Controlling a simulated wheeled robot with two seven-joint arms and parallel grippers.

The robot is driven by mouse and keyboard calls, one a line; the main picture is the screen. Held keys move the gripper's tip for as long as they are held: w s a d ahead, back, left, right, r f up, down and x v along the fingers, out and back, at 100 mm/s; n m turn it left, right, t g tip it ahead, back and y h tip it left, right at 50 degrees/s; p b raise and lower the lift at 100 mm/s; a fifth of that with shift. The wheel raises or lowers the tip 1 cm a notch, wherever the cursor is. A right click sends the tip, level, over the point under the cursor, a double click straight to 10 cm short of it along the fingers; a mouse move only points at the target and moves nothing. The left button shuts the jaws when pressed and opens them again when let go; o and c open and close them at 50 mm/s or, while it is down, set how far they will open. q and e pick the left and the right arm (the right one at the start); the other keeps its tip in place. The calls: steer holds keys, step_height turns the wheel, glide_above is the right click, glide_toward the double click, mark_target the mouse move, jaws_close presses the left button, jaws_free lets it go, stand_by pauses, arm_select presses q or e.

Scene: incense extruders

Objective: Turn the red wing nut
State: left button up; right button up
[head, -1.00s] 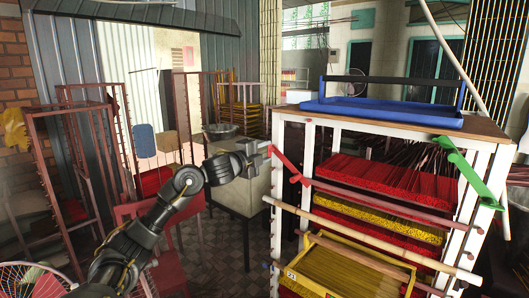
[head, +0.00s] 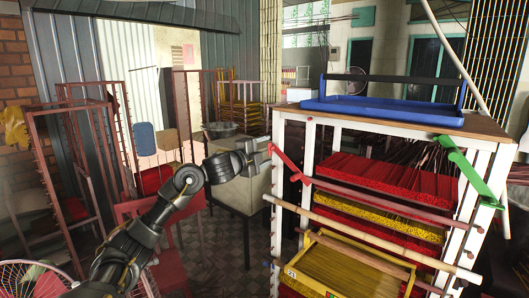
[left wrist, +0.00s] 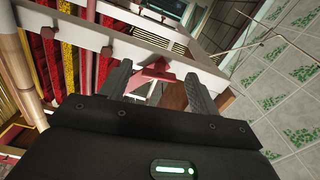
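The red wing nut (head: 287,162) is a flat red bar on the left front post of the white rack, slanting down to the right. My left gripper (head: 269,149) is at its upper left end. In the left wrist view the red wing nut (left wrist: 152,78) shows between the two fingers of the left gripper (left wrist: 157,76). The fingers are apart, and I cannot tell whether they touch it. A green wing nut (head: 470,172) is on the right front post. My right gripper is not in view.
The white rack (head: 308,150) holds trays of red and yellow incense sticks, with poles across its front. A blue tray (head: 385,112) sits on top. Reddish racks (head: 75,190) and a pale table (head: 240,190) stand to the left.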

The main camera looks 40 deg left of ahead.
arm_select(q)
steer(key=s+b, duration=0.6)
steer(key=s, duration=0.4)
steer(key=shift+s, duration=0.4)
steer(key=shift+d, duration=0.2)
